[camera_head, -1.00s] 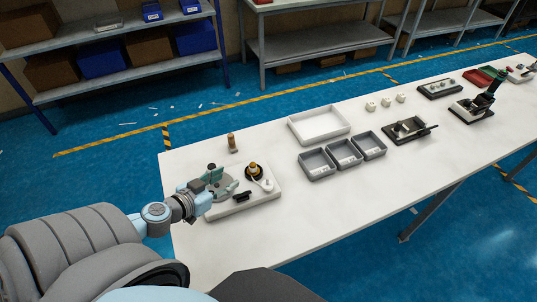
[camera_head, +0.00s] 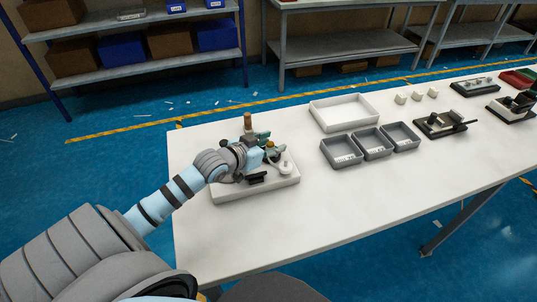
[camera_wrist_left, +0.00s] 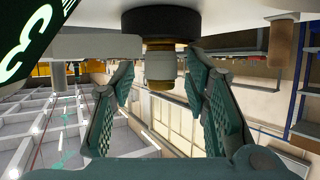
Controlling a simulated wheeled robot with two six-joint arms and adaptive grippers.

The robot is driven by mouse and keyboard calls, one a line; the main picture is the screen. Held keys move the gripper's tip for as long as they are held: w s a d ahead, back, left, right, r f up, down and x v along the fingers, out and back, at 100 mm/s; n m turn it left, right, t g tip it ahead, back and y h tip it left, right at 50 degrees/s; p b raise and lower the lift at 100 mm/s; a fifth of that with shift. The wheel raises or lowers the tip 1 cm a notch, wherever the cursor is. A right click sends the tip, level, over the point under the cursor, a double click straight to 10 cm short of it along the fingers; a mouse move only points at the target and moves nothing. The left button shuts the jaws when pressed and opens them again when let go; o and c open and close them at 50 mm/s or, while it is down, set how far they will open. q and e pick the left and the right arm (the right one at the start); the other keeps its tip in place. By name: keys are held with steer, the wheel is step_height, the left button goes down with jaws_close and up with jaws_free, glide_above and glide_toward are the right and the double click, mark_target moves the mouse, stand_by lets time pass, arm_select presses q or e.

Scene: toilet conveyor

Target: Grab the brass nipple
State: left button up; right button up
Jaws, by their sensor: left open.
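The brass nipple (camera_wrist_left: 160,84) stands in a black round holder (camera_wrist_left: 160,22) and shows upside down in the left wrist view, with a whitish band around it. It also shows in the head view (camera_head: 271,146), partly hidden by my gripper. My left gripper (camera_head: 266,142) is open at the fixture board (camera_head: 230,192). In the left wrist view the fingers (camera_wrist_left: 160,66) stand on either side of the nipple, with gaps visible on both sides. My right gripper is out of view.
A brown-topped cylinder (camera_head: 247,122) stands behind my gripper. A black part (camera_head: 256,178) and a white lever piece (camera_head: 286,168) sit on the board. Grey bins (camera_head: 341,163) and a white tray (camera_head: 313,110) lie to the right. The front tabletop is clear.

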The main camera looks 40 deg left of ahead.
arm_select(q)
steer(key=shift+r, duration=0.1)
jaws_close()
